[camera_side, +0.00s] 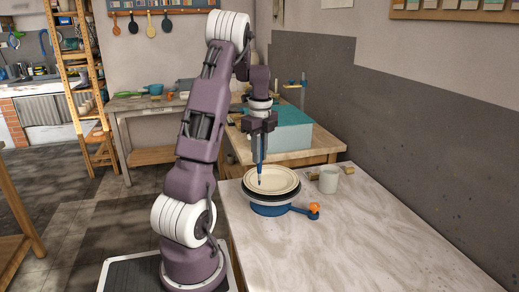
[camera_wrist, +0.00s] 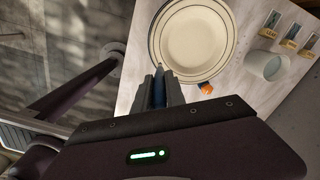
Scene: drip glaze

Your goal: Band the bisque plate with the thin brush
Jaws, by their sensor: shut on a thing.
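The cream bisque plate (camera_side: 279,180) lies flat on a dark disc on top of a blue banding wheel (camera_side: 268,209). In the wrist view the plate (camera_wrist: 193,38) shows thin dark rings near its rim. My gripper (camera_side: 260,153) is above the left part of the plate, pointing down, shut on the thin blue brush (camera_side: 260,170). The brush is about upright, its tip at the plate's surface; I cannot tell if it touches.
The wheel's blue arm with an orange knob (camera_side: 314,208) sticks out to the right. A white mug (camera_side: 329,179) stands right of the plate. Small labelled tiles (camera_wrist: 291,34) lie beyond the mug. The front of the marble-like table (camera_side: 350,250) is clear.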

